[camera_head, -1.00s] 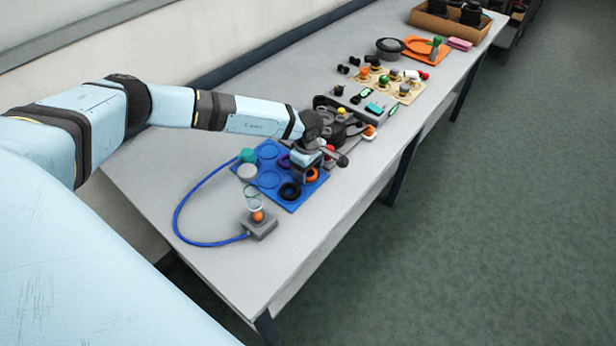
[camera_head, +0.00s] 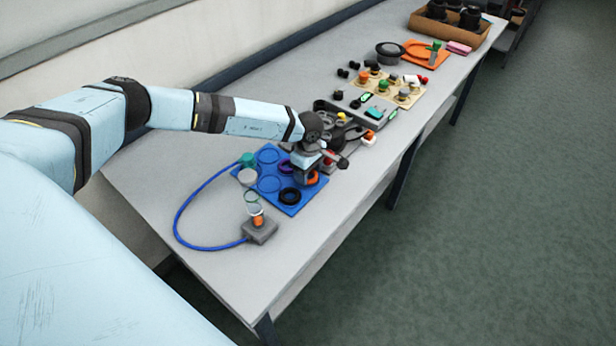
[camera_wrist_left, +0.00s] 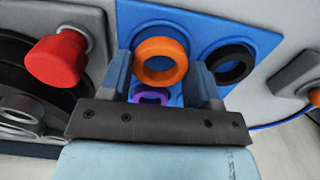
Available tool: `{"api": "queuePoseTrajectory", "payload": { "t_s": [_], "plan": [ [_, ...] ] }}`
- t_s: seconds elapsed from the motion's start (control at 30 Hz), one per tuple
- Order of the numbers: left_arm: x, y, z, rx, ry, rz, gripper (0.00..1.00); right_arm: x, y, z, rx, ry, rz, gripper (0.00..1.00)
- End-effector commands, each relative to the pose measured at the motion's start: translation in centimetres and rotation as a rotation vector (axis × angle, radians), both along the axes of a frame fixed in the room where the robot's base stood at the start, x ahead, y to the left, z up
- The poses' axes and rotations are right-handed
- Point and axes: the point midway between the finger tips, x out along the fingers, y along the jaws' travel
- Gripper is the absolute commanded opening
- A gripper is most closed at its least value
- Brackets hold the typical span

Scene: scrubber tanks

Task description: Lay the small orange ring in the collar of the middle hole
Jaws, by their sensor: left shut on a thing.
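The small orange ring (camera_wrist_left: 161,60) is between the fingers of my left gripper (camera_wrist_left: 162,78), which is shut on it, in the wrist view. The ring is at or just above the blue tray (camera_wrist_left: 207,20); I cannot tell whether it touches. In the head view the left gripper (camera_head: 309,177) is over the right part of the blue tray (camera_head: 268,152), hiding most of the orange ring (camera_head: 314,178). Beyond it stands a dark grey unit with round openings (camera_head: 345,128), partly hidden by my wrist. The middle hole's collar cannot be made out. My right gripper is not in view.
A black ring (camera_wrist_left: 230,63) and a purple ring (camera_wrist_left: 150,96) lie close beside the orange one. A red knob (camera_wrist_left: 57,58) stands near the left finger. A clear tube on a grey base (camera_head: 260,229) with a blue hose stands in front. The near table corner is clear.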

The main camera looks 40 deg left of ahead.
Motion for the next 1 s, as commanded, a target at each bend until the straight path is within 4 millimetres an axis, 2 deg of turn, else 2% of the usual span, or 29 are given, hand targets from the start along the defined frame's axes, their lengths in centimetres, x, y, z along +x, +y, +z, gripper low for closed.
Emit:
{"api": "queuePoseTrajectory", "payload": {
  "t_s": [0.53,0.9,1.0],
  "plan": [
    [0.0,0.0,3.5,-0.001,-0.001,0.001,0.28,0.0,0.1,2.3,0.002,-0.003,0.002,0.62],
    [0.0,0.0,3.8,0.0,0.0,-0.001,0.28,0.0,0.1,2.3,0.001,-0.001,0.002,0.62],
    [-0.2,-0.6,4.3,-0.004,0.002,-0.043,0.28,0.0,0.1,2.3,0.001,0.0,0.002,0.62]
  ]
}}
